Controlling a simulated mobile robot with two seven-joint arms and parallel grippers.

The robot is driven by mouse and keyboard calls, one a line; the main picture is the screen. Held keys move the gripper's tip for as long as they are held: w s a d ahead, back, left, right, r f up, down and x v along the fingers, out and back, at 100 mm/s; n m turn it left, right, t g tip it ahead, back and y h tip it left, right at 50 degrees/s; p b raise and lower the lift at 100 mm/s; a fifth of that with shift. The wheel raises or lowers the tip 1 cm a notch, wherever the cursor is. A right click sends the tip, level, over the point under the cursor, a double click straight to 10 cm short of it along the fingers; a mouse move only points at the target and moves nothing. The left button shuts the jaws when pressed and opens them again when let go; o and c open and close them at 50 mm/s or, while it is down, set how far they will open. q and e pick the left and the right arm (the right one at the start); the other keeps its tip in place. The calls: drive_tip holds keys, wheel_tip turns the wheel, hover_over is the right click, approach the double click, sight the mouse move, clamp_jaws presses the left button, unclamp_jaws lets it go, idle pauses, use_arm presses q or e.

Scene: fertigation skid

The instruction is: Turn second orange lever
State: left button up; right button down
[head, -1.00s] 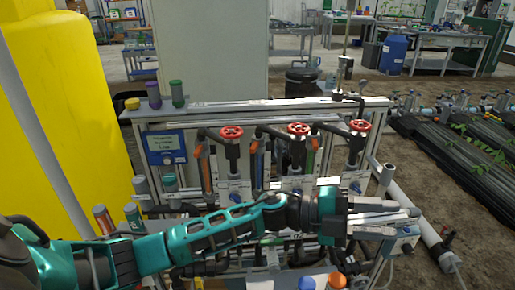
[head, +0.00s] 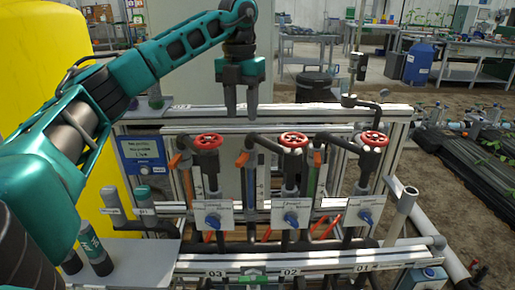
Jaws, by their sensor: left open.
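Three orange levers stand in a row on the skid, each left of a red handwheel: a left one (head: 175,160), a middle one (head: 242,159) and a right one (head: 317,158). The middle lever is second from either side. My left gripper (head: 241,113) points down with its two fingers apart and nothing between them. In the picture it is above the middle lever, in front of the upper rail, and not touching the lever. My right gripper is out of view.
Red handwheels (head: 209,141), (head: 293,139) and (head: 374,138) stick up close to the levers. A blue-framed panel (head: 143,150) is at left, beside a yellow tank (head: 108,180). Blue knobs sit on white plates below.

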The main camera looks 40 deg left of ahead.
use_arm(q)
drive_tip(key=b, duration=0.3)
hover_over(241, 159)
wheel_tip(241, 159, down, 7)
drive_tip(key=shift+a+r, duration=0.1)
drive_tip(key=shift+r, duration=0.05)
wheel_tip(241, 159, down, 4)
drive_tip(key=shift+f+b, duration=0.1)
drive_tip(key=shift+b, duration=0.25)
drive_tip(key=shift+f, duration=0.75)
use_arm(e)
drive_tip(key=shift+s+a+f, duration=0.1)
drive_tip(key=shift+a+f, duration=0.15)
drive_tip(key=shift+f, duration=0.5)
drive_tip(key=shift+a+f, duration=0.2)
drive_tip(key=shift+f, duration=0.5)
use_arm(q)
clamp_jaws()
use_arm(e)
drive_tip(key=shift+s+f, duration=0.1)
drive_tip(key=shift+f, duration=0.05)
use_arm(q)
drive_tip(key=shift+r, duration=0.1)
